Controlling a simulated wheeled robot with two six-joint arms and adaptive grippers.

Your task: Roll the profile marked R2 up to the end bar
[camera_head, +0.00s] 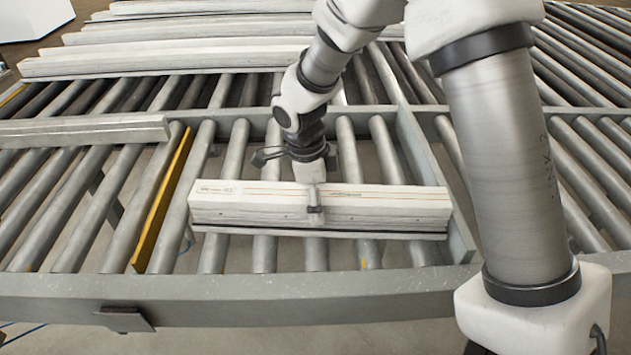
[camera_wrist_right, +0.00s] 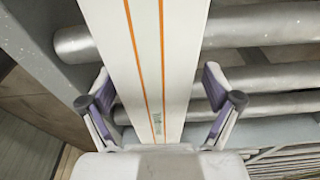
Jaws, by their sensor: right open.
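A long white profile (camera_head: 370,201) with thin orange lines and a small label at its left end lies across the rollers; I cannot read the label surely. Its right end is close to the grey end bar (camera_head: 459,235); I cannot tell whether they touch. My right gripper (camera_head: 315,188) is at the profile's middle from above. In the right wrist view the profile (camera_wrist_right: 145,55) runs between the open fingers (camera_wrist_right: 160,102), with a gap on each side. My left gripper is not in view.
A yellow bar (camera_head: 162,200) stands left of the profile, between rollers. Another pale profile (camera_head: 85,131) lies farther left. Several long profiles (camera_head: 170,62) lie at the back. A grey frame rail (camera_head: 250,296) runs along the front. The rollers between yellow bar and profile are bare.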

